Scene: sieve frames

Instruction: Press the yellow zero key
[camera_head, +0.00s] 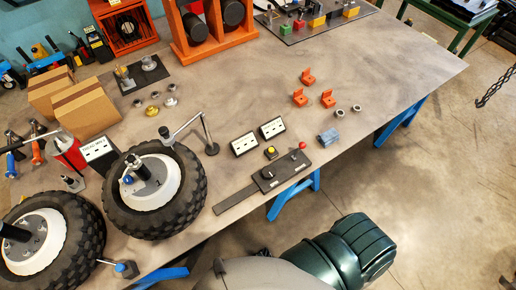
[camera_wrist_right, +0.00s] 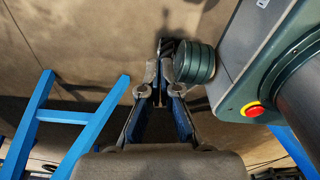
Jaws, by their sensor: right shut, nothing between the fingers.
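A small yellow key (camera_head: 271,151) sits on a dark block near the front edge of the workbench (camera_head: 400,60), in the head view. Two white display panels, one to the left (camera_head: 243,144) and one above (camera_head: 272,128), stand close to it. A dark plate (camera_head: 265,180) with a red-knobbed lever lies just in front of it. My right gripper (camera_wrist_right: 160,78) shows only in the right wrist view, shut and empty, away from the key. The key does not show in that view. My left gripper is not in view.
Orange brackets (camera_head: 300,97), metal rings and a blue block (camera_head: 328,137) lie right of the key. Blue trestle legs (camera_wrist_right: 90,130) show beside my right gripper. The bench's right part is clear.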

